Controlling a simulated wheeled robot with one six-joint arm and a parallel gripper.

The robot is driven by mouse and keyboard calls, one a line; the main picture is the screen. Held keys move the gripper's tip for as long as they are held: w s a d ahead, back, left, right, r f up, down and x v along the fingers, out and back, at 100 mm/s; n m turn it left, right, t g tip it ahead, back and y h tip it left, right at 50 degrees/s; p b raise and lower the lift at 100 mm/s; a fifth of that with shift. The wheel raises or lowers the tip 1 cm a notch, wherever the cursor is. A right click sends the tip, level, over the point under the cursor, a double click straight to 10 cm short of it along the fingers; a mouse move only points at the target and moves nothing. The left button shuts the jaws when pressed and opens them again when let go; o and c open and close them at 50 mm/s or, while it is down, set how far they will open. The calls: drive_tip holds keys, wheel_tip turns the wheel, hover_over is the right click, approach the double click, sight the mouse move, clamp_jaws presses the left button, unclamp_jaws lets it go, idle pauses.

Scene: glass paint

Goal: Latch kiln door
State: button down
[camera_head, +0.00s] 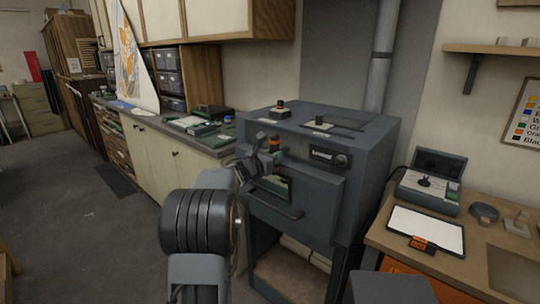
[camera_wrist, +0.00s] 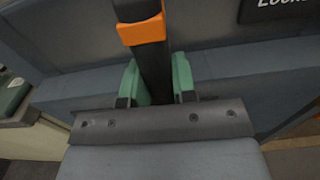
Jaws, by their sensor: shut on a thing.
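The grey kiln (camera_head: 365,150) stands in the middle of the head view. Its front door (camera_head: 315,200) carries a small window and a dark bar handle (camera_head: 275,205), and looks closed or nearly so. In the wrist view a black latch lever (camera_wrist: 154,52) with an orange band (camera_wrist: 141,29) runs up between the green finger pads. My gripper (camera_wrist: 157,80) is shut on this lever, below the band. In the head view my gripper (camera_head: 268,155) is at the kiln's upper left front. My wrist hides the lever's lower end.
A control panel (camera_head: 328,156) is on the kiln front, right of my gripper. A long counter (camera_head: 190,138) runs to the left. A wooden table (camera_head: 455,262) with a clipboard (camera_head: 425,229) and a grey device (camera_head: 430,190) stands right. The floor (camera_head: 70,230) at left is clear.

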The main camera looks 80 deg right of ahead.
drive_tip(key=shift+f, duration=0.1)
idle(0.5)
drive_tip(key=c, duration=0.9)
unclamp_jaws()
drive_tip(key=shift+w, duration=0.15)
drive_tip(key=b+v, duration=0.1)
drive_tip(key=v, duration=1.2)
drive_tip(key=shift+w+a+b, duration=0.15)
drive_tip(key=shift+a+b, duration=0.15)
drive_tip(key=shift+a, duration=0.05)
